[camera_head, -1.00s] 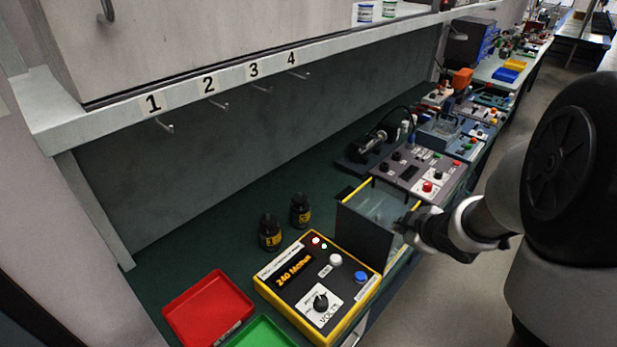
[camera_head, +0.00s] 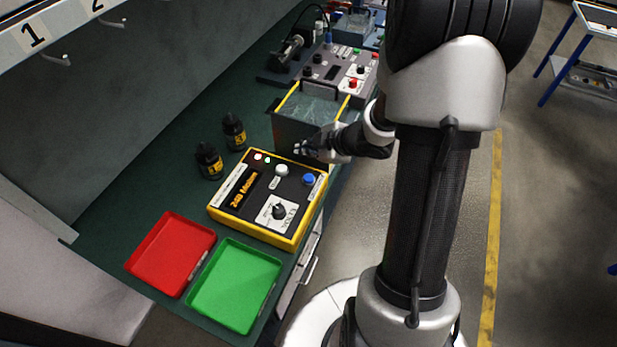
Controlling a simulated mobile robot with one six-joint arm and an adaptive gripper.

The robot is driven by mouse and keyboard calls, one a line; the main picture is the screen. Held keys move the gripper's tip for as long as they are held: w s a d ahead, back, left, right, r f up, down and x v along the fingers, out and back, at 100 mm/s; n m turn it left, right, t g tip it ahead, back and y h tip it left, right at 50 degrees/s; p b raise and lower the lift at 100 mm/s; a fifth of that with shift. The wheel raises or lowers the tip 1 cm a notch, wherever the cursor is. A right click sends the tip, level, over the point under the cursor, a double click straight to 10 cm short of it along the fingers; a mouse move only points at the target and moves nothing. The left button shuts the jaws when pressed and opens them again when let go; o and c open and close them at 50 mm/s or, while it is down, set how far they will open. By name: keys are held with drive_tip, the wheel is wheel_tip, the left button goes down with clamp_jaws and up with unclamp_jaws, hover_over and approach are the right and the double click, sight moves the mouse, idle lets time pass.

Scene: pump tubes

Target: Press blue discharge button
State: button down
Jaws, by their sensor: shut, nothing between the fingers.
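The blue button (camera_head: 309,179) is a round cap on the top right of a yellow-edged control box (camera_head: 226,211). My gripper (camera_head: 299,149) is shut and empty. In the picture it lies just above the far edge of the box, in front of the clear-walled tank, apart from the blue button. Its exact height over the bench cannot be told.
The tank (camera_head: 300,105) stands behind the box. A red tray (camera_head: 170,254) and a green tray (camera_head: 236,285) lie in front. Another control panel (camera_head: 335,70) is farther back. Open floor lies right.

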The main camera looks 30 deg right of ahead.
sight(307, 180)
drive_tip(key=shift+f+b, duration=3.85)
drive_tip(key=shift+f, duration=0.3)
drive_tip(key=shift+f, duration=0.4)
drive_tip(key=shift+f+b, duration=0.65)
drive_tip(key=shift+b, duration=0.1)
drive_tip(key=shift+r+p, duration=1.1)
drive_tip(key=shift+p, duration=0.05)
wheel_tip(307, 180, up, 5)
drive_tip(key=p, duration=0.5)
